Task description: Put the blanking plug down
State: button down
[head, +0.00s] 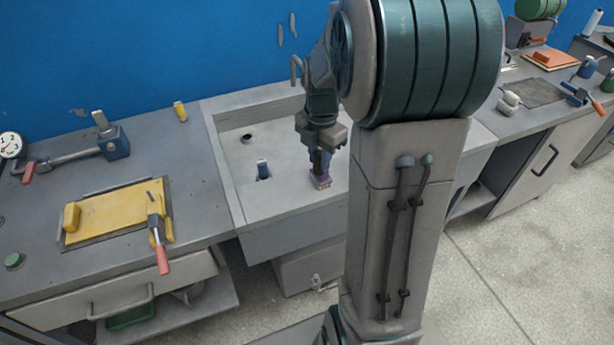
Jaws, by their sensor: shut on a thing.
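My gripper (321,164) points down over the pale grey recessed tray (238,190) in the middle of the bench. It is shut on a small purple block-like piece, which I take to be the blanking plug (321,181). The plug is low, close to the tray's front right part. I cannot tell whether its underside touches the tray floor. A blue piece (263,168) stands in the tray to the left of my gripper, with a dark patch at its foot. A dark round hole (247,138) shows further back. My arm hides the tray's right part.
A yellow panel (110,214) with a red-handled clamp (159,240) lies on the left bench. A blue vice-like tool (112,142) and a small yellow bottle (180,111) stand behind. An orange stack (551,61) is on the right bench. The tray's left floor is mostly clear.

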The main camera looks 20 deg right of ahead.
jog(key=w+a+f, duration=0.2)
jog(key=a, duration=0.1)
jog(key=w+a+f+p, duration=0.1)
jog(key=w+a+f, duration=0.1)
jog(key=a, duration=0.1)
jog(key=w+a+f+p, duration=0.1)
jog(key=w+a+f, duration=0.1)
jog(key=a, duration=0.1)
jog(key=shift+a+f, duration=0.25)
jog(key=shift+f, duration=0.15)
jog(key=shift+f+p, duration=0.3)
jog(key=shift+f, duration=1.7)
jog(key=shift+f, duration=0.1)
jog(key=shift+f, duration=0.15)
jog(key=c, duration=1.2)
grip_release()
jog(key=shift+r, duration=0.2)
